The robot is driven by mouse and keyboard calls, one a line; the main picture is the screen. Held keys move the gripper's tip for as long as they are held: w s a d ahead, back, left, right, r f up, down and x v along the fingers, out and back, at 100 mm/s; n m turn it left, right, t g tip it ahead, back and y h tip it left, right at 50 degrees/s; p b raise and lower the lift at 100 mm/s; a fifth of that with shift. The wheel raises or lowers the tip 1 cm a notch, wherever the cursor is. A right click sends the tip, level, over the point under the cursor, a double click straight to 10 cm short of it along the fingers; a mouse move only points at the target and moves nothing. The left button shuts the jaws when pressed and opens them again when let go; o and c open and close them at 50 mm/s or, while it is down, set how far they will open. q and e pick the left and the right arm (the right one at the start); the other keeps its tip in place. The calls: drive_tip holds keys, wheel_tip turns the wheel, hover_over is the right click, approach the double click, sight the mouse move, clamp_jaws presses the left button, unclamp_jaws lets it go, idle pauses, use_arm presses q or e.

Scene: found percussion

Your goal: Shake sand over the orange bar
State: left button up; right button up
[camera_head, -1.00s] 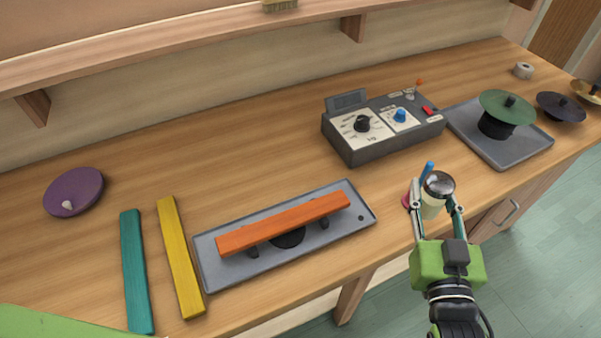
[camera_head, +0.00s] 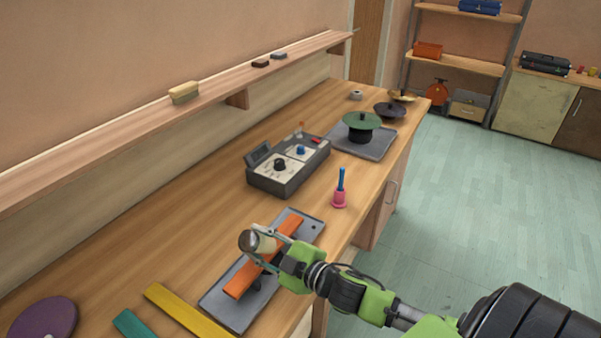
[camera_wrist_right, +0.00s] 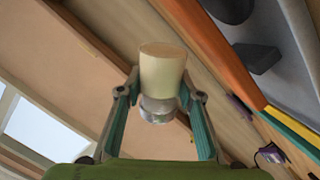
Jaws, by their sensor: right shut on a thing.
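The sand shaker, a cream jar with a metal cap (camera_head: 264,243), is held by my right gripper (camera_head: 262,247) above the orange bar (camera_head: 245,279). In the head view it is tipped on its side, cap toward the left. The right wrist view shows the shaker (camera_wrist_right: 163,72) between both fingers, with the orange bar (camera_wrist_right: 218,52) beyond it at the upper right. The bar lies on a grey tray (camera_head: 308,232); the shaker and gripper hide its middle. No sand is visible on the bar. My left gripper is out of view.
A control box (camera_head: 287,167) with knobs stands behind the tray. A pink bell with a blue handle (camera_head: 340,192) stands near the front edge. A yellow bar (camera_head: 185,310), teal bar (camera_head: 133,324) and purple disc (camera_head: 44,319) lie at the lower left.

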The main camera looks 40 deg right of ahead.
drive_tip(key=w+d+n, duration=0.1)
drive_tip(key=d, duration=0.2)
drive_tip(key=w+d+r+n+p, duration=0.1)
drive_tip(key=w+d, duration=0.1)
drive_tip(key=d, duration=0.1)
drive_tip(key=w+d+r+p, duration=0.1)
drive_tip(key=d, duration=0.2)
drive_tip(key=shift+w+d+r+n+h, duration=0.1)
drive_tip(key=shift+w+d+n+h, duration=0.05)
drive_tip(key=shift+d+n+h, duration=0.2)
use_arm(q)
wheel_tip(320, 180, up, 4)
drive_tip(key=p, duration=0.1)
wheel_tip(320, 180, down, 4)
drive_tip(key=b, duration=0.4)
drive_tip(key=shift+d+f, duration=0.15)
use_arm(e)
drive_tip(key=w+d+n+h, duration=0.2)
drive_tip(key=d+n+h, duration=0.1)
drive_tip(key=d+n, duration=0.5)
drive_tip(key=shift+w+d+n, duration=0.3)
drive_tip(key=shift+n, duration=0.15)
drive_tip(key=shift+h, duration=0.25)
